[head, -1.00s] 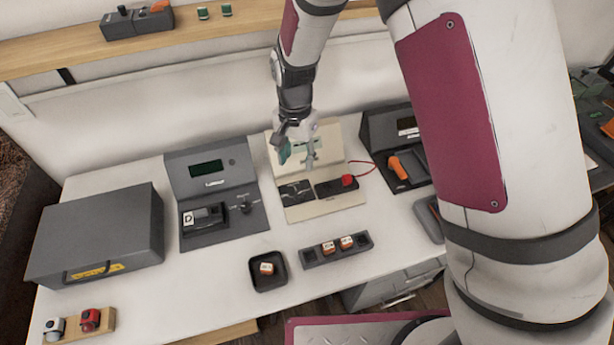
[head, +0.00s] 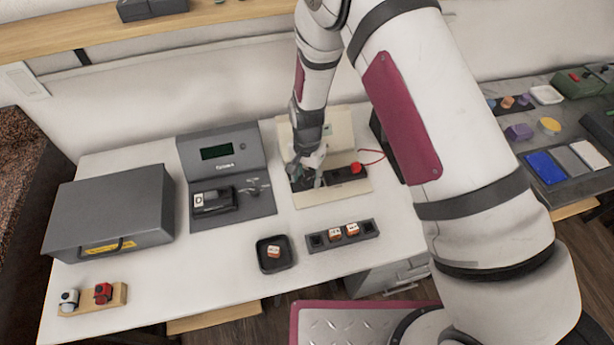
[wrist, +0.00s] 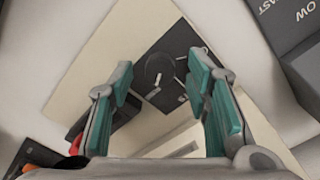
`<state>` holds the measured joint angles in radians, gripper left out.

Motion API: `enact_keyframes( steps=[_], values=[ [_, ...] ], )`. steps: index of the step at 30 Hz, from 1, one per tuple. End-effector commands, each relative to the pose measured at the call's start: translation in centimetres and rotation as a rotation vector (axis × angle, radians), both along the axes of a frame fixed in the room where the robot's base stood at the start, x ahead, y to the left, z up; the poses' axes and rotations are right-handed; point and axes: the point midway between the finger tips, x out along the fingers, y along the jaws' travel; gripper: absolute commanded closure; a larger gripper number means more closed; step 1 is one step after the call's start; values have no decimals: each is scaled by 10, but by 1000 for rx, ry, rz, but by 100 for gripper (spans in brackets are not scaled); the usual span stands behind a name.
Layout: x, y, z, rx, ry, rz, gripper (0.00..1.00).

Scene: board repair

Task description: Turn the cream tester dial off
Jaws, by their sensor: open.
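The cream tester (head: 345,187) stands at the back of the white bench; its cream panel also shows in the wrist view (wrist: 105,55). Its black round dial (wrist: 160,72) sits on a dark square plate (wrist: 178,52) and has a pale pointer mark. In the wrist view the dial lies between the fingertips of my gripper (wrist: 161,80), with gaps on both sides. My gripper (head: 307,172) is open and empty, low over the tester; how far above the dial it is I cannot tell. In the head view my gripper mostly hides the dial.
The tester's red button (head: 357,168) is right of my gripper, with a red wire behind it. A dark grey tester (head: 222,163) stands to the left. A black tray (head: 274,262) and a block holder (head: 318,243) are in front. Bare bench lies between.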

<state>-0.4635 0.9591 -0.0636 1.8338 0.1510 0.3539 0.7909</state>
Motion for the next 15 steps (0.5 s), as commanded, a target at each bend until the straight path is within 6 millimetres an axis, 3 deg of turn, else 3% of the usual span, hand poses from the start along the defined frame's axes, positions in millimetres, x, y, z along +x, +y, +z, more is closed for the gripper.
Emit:
enact_keyframes(
  steps=[11,15],
  values=[
    [0,0,-5,0,-1,0,56],
    [0,0,-5,0,-1,0,88]
  ],
)
